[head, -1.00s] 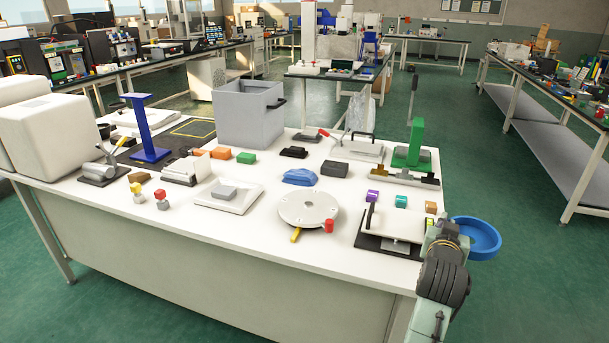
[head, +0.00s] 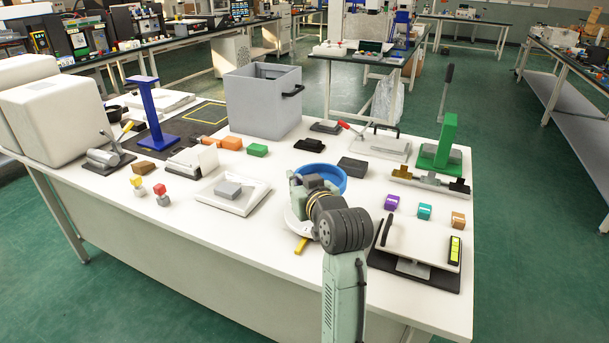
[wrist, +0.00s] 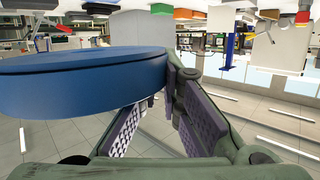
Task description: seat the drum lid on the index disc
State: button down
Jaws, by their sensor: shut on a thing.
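The drum lid is a round blue dish shape (head: 330,173); in the wrist view its side fills the left half (wrist: 75,90). My gripper (wrist: 168,85) is shut on the lid's edge; in the head view my wrist hides most of it. The index disc (head: 292,226) is pale and round on the white table, with a yellow tab (head: 301,246) at its front. My arm covers most of the disc. The lid appears at and behind the disc's place in the head view, seemingly held in the air; the exact gap cannot be told.
A white plate with a grey block (head: 228,190) lies left of the disc. A white panel on a black base (head: 420,243) lies right. Small purple, teal and orange blocks (head: 424,212) sit behind that panel. A grey bin (head: 262,100) and green stand (head: 445,145) are farther back.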

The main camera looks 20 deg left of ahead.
jog(key=shift+s, duration=0.15)
jog(key=shift+r+p, duration=0.2)
jog(key=shift+p, duration=0.2)
jog(key=shift+f+b, duration=2.1)
jog(key=shift+f, duration=0.9)
jog(key=shift+p, duration=0.55)
jog(key=shift+f+b, duration=0.6)
jog(key=shift+f, duration=0.3)
jog(key=c, duration=1.7)
grip_release()
jog(key=v, duration=1.2)
jog(key=shift+r, duration=0.1)
